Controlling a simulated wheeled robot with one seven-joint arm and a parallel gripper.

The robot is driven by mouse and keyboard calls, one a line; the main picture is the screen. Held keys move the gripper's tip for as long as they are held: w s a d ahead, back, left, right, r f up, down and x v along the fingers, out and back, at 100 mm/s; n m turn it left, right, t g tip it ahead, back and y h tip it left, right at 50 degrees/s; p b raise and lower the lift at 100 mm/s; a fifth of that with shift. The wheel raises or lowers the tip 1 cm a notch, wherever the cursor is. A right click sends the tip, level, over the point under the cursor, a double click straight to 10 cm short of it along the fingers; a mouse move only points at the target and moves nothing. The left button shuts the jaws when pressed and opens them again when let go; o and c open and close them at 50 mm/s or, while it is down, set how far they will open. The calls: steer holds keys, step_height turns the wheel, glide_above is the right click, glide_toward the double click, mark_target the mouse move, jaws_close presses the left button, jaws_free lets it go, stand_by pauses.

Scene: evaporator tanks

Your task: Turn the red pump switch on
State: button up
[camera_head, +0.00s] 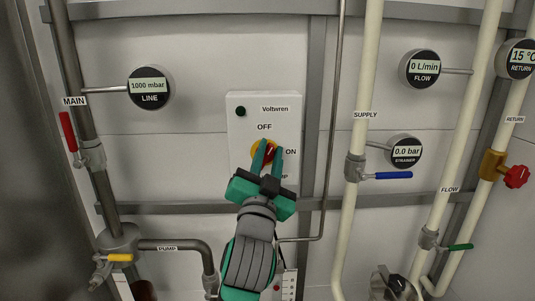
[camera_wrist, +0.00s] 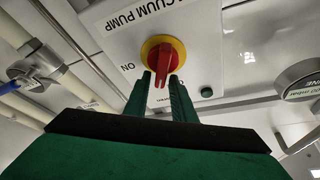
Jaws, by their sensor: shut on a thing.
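The red pump switch (camera_head: 271,152) is a red knob on a yellow round base, on the white Voltwren box (camera_head: 285,107). OFF is printed above it and ON to its right. In the wrist view, the switch (camera_wrist: 163,55) appears upside down, with ON to its left. Its red handle points down between my fingers, roughly toward the OFF side. My gripper (camera_head: 267,153) reaches up from below, its two green fingers on either side of the handle and shut on it. The gripper hides part of the switch and the lower box label.
A dark green lamp (camera_head: 241,111) sits at the box's upper left. The red-handled MAIN valve (camera_head: 68,131) is on the left pipe, and the blue-handled SUPPLY valve (camera_head: 392,175) is on the right. A thin metal tube (camera_head: 334,100) runs just right of the box.

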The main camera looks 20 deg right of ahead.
steer(key=m+g, duration=0.1)
steer(key=m, duration=0.1)
steer(key=m+g+h, duration=0.1)
steer(key=m, duration=0.2)
steer(key=shift+d+f, duration=0.15)
steer(key=m, duration=0.1)
steer(key=m+g, duration=0.1)
steer(key=m+h, duration=0.1)
steer(key=m, duration=0.1)
steer(key=shift+s+d+f+g, duration=0.15)
steer(key=shift+f+g, duration=0.1)
steer(key=shift+g, duration=0.15)
steer(key=m, duration=0.2)
steer(key=m+g+y, duration=0.1)
steer(key=m, duration=0.2)
steer(key=shift+d+f+g, duration=0.1)
steer(key=shift+f+g, duration=0.2)
steer(key=shift+f, duration=0.1)
steer(key=o, duration=0.8)
steer(key=v, duration=1)
steer(key=shift+s+a, duration=0.25)
steer(key=shift+a, duration=0.1)
